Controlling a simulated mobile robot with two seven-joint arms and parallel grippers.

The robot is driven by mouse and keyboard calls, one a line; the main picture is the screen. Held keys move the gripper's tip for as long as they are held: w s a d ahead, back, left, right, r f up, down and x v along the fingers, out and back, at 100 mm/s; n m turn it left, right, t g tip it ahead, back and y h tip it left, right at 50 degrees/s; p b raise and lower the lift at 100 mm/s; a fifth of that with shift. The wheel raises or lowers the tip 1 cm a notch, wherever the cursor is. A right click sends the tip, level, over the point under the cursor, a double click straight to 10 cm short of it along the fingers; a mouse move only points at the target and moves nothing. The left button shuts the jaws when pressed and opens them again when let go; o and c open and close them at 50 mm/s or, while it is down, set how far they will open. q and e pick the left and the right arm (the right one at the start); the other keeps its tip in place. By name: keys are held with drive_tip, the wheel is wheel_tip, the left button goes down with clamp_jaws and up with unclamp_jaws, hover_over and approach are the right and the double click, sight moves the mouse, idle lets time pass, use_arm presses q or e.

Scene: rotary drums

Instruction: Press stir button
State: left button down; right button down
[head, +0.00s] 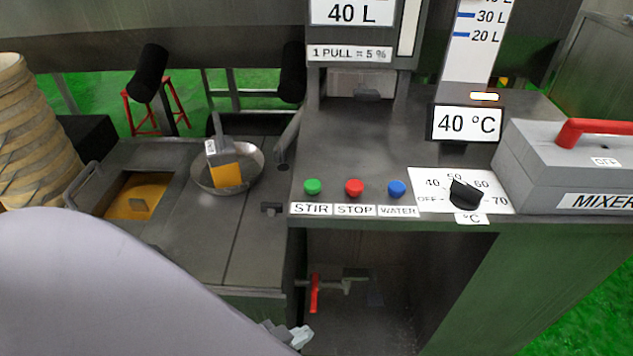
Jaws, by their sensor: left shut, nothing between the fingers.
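The green button (312,187) sits above the STIR label (311,209) on the front of the grey machine top. The red button (354,187) above STOP and the blue button (397,188) above WATER stand to its right. My left gripper (299,338) shows only in part at the bottom edge, below and apart from the green button. It is shut and empty. My pale arm covers the lower left. My right gripper is out of view.
A black temperature knob (465,194) and a grey mixer box (565,165) with a red handle stand to the right. A red-handled valve (314,293) is below the counter edge. A pan (227,168) with a scoop sits to the left.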

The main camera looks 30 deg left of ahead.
use_arm(q)
drive_tip(key=w+a+r+m+g+p, duration=0.1)
drive_tip(key=w+a+r+m+p, duration=0.1)
drive_tip(key=w+r, duration=0.55)
wheel_tip(320, 180, up, 27)
drive_tip(key=m+g+h+p, duration=0.1)
drive_tip(key=m+p, duration=0.1)
drive_tip(key=m, duration=0.7)
hover_over(309, 186)
wheel_tip(309, 186, down, 8)
drive_tip(key=b, duration=0.6)
drive_tip(key=shift+r+b, duration=0.25)
drive_tip(key=shift+b, duration=0.05)
drive_tip(key=shift+f, duration=0.6)
